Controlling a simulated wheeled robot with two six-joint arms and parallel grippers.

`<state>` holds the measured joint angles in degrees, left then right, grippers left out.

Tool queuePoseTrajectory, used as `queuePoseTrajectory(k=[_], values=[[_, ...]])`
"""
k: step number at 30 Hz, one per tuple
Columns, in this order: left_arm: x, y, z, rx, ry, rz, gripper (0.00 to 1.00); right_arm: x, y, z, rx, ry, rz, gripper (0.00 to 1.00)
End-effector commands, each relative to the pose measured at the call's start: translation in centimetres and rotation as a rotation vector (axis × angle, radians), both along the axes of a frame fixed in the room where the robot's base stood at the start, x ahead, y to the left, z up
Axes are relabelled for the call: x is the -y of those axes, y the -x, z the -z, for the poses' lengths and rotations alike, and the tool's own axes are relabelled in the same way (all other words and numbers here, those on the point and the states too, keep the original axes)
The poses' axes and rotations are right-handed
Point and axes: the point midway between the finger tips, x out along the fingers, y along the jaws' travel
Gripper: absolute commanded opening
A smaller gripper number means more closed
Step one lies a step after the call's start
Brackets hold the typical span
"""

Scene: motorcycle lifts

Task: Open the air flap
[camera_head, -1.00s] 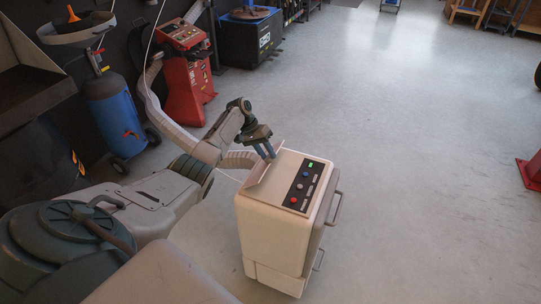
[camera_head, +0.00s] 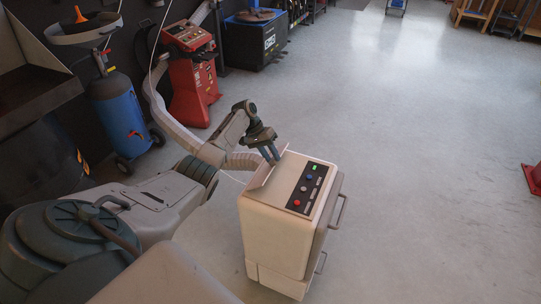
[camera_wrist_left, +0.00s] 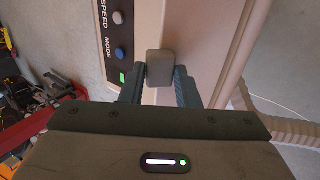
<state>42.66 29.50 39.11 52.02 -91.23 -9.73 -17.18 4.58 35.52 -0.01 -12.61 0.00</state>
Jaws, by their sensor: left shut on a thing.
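A cream cabinet (camera_head: 275,235) with a dark button panel (camera_head: 308,188) on its top stands on the floor in front of me. A cream flap (camera_head: 263,173) stands tilted up along the top's left edge. My left gripper (camera_head: 271,156) reaches down to this flap from the left. In the left wrist view my left gripper (camera_wrist_left: 160,78) is shut on a small grey block-shaped handle (camera_wrist_left: 160,64), with a finger on each side. The flap's underside and any opening beneath it are hidden. My right gripper is not in view.
A ribbed hose (camera_head: 180,132) runs to the cabinet's left side, behind my arm. A red machine (camera_head: 192,90) and a blue tank (camera_head: 120,120) stand at the back left. Side handles (camera_head: 340,211) stick out at the cabinet's right.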

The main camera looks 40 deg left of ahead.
Motion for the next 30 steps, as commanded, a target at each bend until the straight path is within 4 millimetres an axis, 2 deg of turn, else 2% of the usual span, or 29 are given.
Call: queuePoseTrajectory(k=[5,6,8,20,30], values=[[0.1,0.0,-0.1,0.0,0.002,0.001,0.0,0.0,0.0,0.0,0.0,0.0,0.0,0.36],[0.1,0.0,-0.1,0.0,0.002,0.001,0.37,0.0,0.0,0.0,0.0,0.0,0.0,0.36],[0.1,0.0,-0.1,0.0,0.002,0.001,0.48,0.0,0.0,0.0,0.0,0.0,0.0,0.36],[-0.4,0.1,-0.6,0.001,0.0,0.0,0.49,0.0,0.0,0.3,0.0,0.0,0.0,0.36],[-3.7,0.8,-6.1,0.004,-0.002,0.0,0.49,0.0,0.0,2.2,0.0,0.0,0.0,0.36]])
